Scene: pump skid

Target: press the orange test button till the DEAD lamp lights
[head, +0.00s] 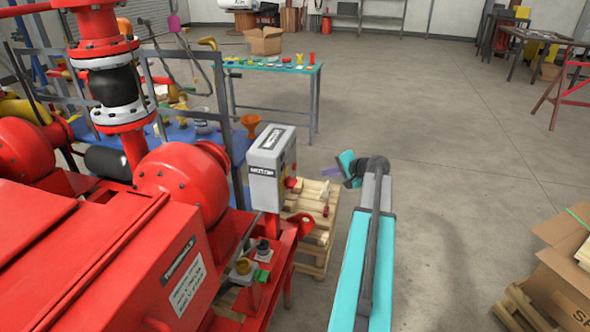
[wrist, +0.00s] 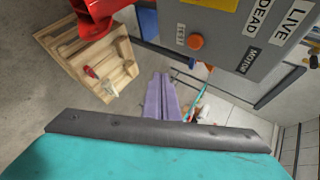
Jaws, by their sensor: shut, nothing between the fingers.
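The orange test button (wrist: 196,41) sits on the face of a grey control box (wrist: 225,62), beside a white TEST label, in the wrist view. The DEAD label (wrist: 258,15) is on the same face at the upper right; its lamp is not visible there. The box (head: 270,150) also stands on the red skid in the head view, its labelled face mostly turned away. My gripper (wrist: 160,80) has purple fingers, shut and empty, below and left of the button and apart from it. In the head view my gripper (head: 331,173) is right of the box.
A wooden pallet (head: 308,215) lies on the floor below the box. Red pump housings (head: 165,180) and pipes fill the left. A workbench (head: 270,68) stands behind. An open carton (head: 565,270) is at the lower right. The floor between is clear.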

